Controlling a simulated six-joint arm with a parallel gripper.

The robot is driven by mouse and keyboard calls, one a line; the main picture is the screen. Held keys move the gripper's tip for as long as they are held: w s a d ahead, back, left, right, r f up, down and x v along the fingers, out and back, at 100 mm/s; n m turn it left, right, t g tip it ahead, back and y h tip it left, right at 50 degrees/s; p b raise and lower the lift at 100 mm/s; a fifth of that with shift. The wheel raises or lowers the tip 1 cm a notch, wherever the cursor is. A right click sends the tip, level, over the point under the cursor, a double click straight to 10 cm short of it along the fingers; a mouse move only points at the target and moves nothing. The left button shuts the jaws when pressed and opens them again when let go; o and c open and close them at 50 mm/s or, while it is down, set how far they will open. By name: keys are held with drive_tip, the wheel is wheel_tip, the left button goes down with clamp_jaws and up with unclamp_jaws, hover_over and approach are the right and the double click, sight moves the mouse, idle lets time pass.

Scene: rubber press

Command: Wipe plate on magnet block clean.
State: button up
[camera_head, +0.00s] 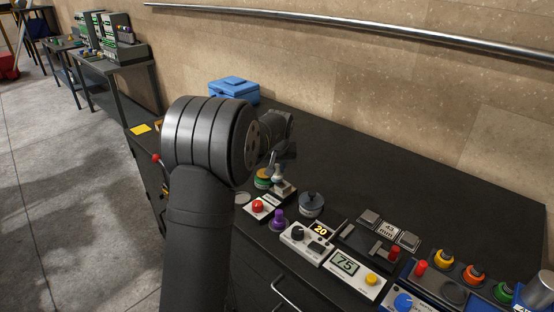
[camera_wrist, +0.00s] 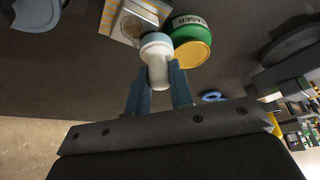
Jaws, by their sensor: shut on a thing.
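My gripper (camera_wrist: 159,76) is shut on the white handle of a small tool (camera_wrist: 157,42), one finger on each side. The tool has a wider, round, pale head pointing away from my gripper. Beyond the head, in the wrist view, is a pale block with a plate-like top and yellow stripes (camera_wrist: 128,22), partly covered by the tool. In the head view the tool (camera_head: 277,172) is just above a small pale block (camera_head: 284,190); I cannot tell whether they touch. My arm hides part of this spot.
A green and yellow round tin (camera_wrist: 193,40) stands right beside the tool. Close by are a red-button box (camera_head: 258,208), a purple knob (camera_head: 278,221), a grey round pot (camera_head: 311,204) and control boxes with displays (camera_head: 345,266). A blue toolbox (camera_head: 234,88) stands at the back; the bench right of it is clear.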

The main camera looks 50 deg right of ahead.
drive_tip(key=shift+s+a+f, duration=0.1)
drive_tip(key=shift+s, duration=1.45)
drive_tip(key=shift+s+a+f, duration=0.1)
drive_tip(key=shift+s, duration=1.4)
clamp_jaws()
drive_tip(key=w, duration=0.5)
drive_tip(key=shift+w+d, duration=0.15)
drive_tip(key=shift+w, duration=0.25)
drive_tip(key=shift+w+r, duration=0.1)
drive_tip(key=shift+w, duration=0.15)
drive_tip(key=shift+s+r, duration=0.1)
drive_tip(key=shift+r, duration=3.8)
